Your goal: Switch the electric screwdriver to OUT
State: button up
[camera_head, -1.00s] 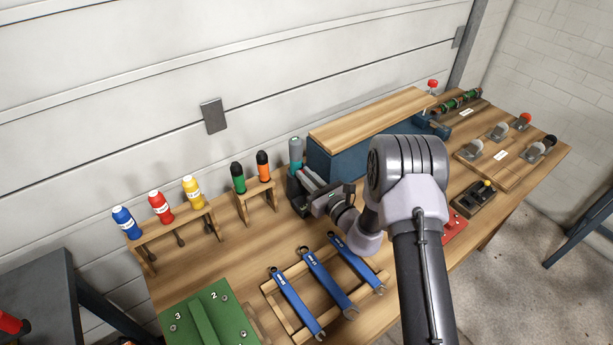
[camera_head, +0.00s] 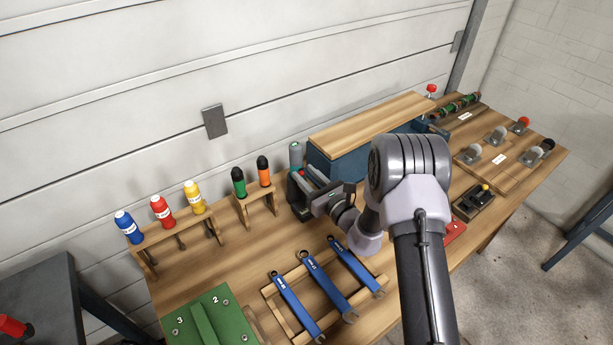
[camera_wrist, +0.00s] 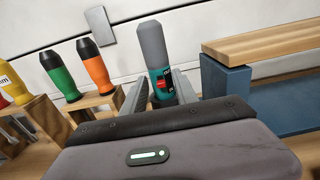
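The electric screwdriver, with a grey top and teal body (camera_wrist: 158,66), stands upright at the back of the bench. It also shows in the head view (camera_head: 296,155) in a dark holder. A red and black switch area (camera_wrist: 164,86) faces the wrist camera; its lettering is too small to read. My gripper (camera_wrist: 158,92) is open, its two grey fingers apart on either side of the screwdriver body in the wrist view. In the head view my gripper (camera_head: 306,182) points at the screwdriver from the front right. I cannot tell whether a finger touches it.
Green (camera_head: 239,182) and orange (camera_head: 264,171) screwdrivers stand in a wooden rack to the left. Blue wrenches (camera_head: 325,282) lie in front.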

jog(key=p+v, duration=0.2)
jog(key=v, duration=1.5)
jog(key=shift+s+d, duration=0.15)
